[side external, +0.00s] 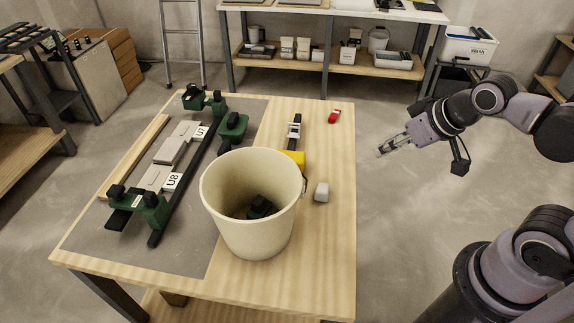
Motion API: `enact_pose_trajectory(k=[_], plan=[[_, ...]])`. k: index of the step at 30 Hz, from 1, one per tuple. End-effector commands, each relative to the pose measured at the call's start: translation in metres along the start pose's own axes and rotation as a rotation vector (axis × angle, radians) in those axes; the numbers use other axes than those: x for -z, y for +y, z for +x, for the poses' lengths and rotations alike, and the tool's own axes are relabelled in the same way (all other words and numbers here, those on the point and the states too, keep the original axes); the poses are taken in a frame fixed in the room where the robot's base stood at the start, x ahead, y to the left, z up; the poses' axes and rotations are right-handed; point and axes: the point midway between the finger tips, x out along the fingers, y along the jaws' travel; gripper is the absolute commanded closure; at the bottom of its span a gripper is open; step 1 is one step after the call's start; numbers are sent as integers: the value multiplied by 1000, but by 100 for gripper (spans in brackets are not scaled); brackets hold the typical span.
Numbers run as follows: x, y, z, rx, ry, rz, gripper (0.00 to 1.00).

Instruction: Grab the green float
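A green float (233,129) with a dark handle lies on the grey mat near its right edge, behind the bucket. A cream bucket (250,228) stands on the table in front of it. A dark object (259,208), partly greenish, lies inside the bucket; its shape is hard to make out. My gripper (380,152) is off to the right of the table, above the floor and well apart from the float. It points left. Nothing shows between its fingers, but they are too small to tell whether they are open or shut.
Green end brackets (203,100) hold dark rails on the mat, with grey tiles marked U7 (182,142) and U8 between them. The table's front right is clear.

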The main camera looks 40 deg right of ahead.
Motion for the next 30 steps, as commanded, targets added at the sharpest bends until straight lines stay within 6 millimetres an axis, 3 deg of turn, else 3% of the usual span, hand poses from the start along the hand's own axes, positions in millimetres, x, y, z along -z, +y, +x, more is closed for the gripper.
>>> enact_pose_trajectory(k=[5, 10, 22, 26, 30], plan=[[0, 0, 0, 0, 0, 0, 72], [0, 0, 0, 0, 0, 0, 25], [7, -2, -1, 4, -6, -10, 25], [34, -7, -4, 15, -29, -43, 25], [75, -18, -4, 36, -70, -100, 25]])
